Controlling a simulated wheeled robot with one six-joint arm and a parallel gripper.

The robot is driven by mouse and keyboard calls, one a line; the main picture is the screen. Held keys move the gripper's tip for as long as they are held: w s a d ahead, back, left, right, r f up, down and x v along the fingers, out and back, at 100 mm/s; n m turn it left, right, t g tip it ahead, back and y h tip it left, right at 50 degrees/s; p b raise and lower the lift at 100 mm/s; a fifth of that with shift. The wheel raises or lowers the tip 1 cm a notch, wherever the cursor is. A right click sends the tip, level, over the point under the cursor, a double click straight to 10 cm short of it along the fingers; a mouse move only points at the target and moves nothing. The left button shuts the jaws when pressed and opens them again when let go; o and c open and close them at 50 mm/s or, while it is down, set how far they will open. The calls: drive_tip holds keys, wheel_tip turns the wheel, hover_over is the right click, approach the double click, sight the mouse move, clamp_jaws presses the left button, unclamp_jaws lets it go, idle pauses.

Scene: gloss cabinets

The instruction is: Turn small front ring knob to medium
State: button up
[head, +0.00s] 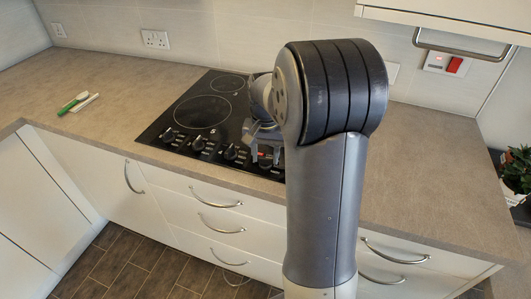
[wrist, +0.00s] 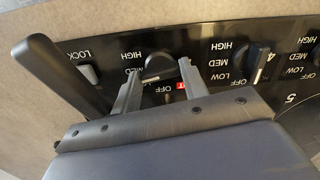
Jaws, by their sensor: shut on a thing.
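A dark knob (wrist: 160,67) sits between the two fingers of my gripper (wrist: 160,88) in the wrist view, and the gripper is shut on it. It is the knob nearest the LOCK switch. HIGH and MED print shows beside it, and part of a red label shows below it. The black hob (head: 172,118) has a row of knobs along its front edge. In the head view my gripper (head: 265,152) is at the right end of that row, and my arm hides part of the hob there. Whether this knob belongs to the small front ring cannot be told.
Another knob (wrist: 258,58) with its own HIGH, MED, LOW and OFF print stands to the right of my gripper in the wrist view. The LOCK switch (wrist: 88,74) is to the left. A green and white utensil (head: 74,102) lies on the worktop (head: 105,82) far left.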

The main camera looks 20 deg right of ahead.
idle(0.4)
drive_tip(key=o, duration=1)
